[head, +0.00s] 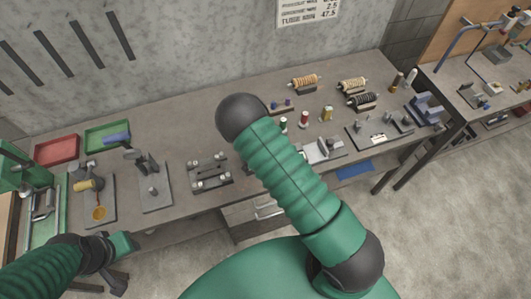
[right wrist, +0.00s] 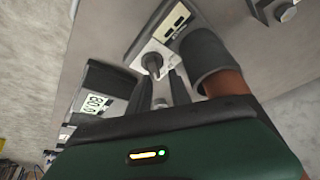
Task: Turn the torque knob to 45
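In the right wrist view a round grey knob (right wrist: 152,62) stands on a light panel of a grey device (right wrist: 135,40). I take it for the torque knob. My right gripper (right wrist: 160,76) points at it with two dark fingers spread apart; the knob is at the fingertips, and contact cannot be told. A small display (right wrist: 97,102) shows digits upside down, too unclear to read surely. In the head view my right arm hides the right gripper and probably the knob. My left gripper (head: 122,246) is low at the left, over the table's front edge; its fingers are unclear.
A grey cylinder with a brown part (right wrist: 205,58) stands close right of the right fingers. On the table (head: 180,120) are red (head: 57,150) and green (head: 107,138) trays, several fixtures and spools (head: 305,82). The back middle of the table is clear.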

